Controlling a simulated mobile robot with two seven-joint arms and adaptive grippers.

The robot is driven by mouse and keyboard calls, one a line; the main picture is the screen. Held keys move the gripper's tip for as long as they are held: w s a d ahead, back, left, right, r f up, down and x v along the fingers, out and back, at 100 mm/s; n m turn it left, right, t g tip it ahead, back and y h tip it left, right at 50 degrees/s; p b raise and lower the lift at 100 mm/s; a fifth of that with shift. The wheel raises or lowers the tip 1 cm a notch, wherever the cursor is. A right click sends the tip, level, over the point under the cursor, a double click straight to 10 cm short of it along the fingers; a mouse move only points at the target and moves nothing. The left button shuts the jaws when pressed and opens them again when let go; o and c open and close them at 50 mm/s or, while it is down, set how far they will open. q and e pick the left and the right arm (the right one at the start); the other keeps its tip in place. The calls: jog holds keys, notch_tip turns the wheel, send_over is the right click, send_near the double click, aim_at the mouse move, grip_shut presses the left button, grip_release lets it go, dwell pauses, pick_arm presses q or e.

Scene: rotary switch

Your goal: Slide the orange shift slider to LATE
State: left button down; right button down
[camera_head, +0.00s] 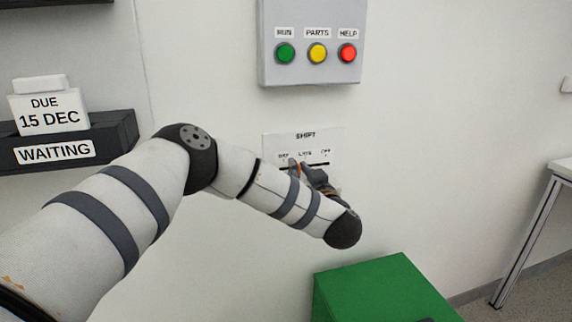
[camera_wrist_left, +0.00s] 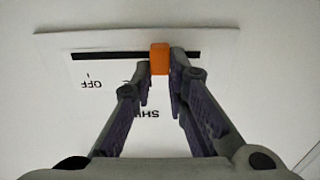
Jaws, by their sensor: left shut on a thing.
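The shift panel (camera_head: 272,143) is a white plate on the wall with the labels DAY, LATE and OFF above a dark slot. The orange slider (camera_wrist_left: 160,58) sits in the black slot (camera_wrist_left: 110,55) in the left wrist view, where the panel appears upside down. It stands between the middle of the slot and the end away from OFF. My left gripper (camera_wrist_left: 161,74) is shut on the slider, one finger on each side. The fingers hide most of the LATE label there. In the head view my left gripper (camera_head: 304,171) is partly hidden by my forearm.
A grey box (camera_head: 310,18) with green, yellow and red buttons hangs above the panel. A green box (camera_head: 375,285) stands below right. A dark WAITING tray (camera_head: 108,136) with a DUE 15 DEC card (camera_head: 50,113) is at left. A table (camera_head: 562,168) stands at far right.

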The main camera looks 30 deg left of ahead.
pick_arm(q)
jog(key=shift+w+d+f+b, duration=0.15)
jog(key=shift+w+d+b, duration=0.25)
jog(key=shift+w+d, duration=0.55)
jog(key=c, duration=1.6)
grip_release()
jog(key=shift+o, duration=0.2)
jog(key=shift+a, duration=0.1)
jog(key=v, duration=1.2)
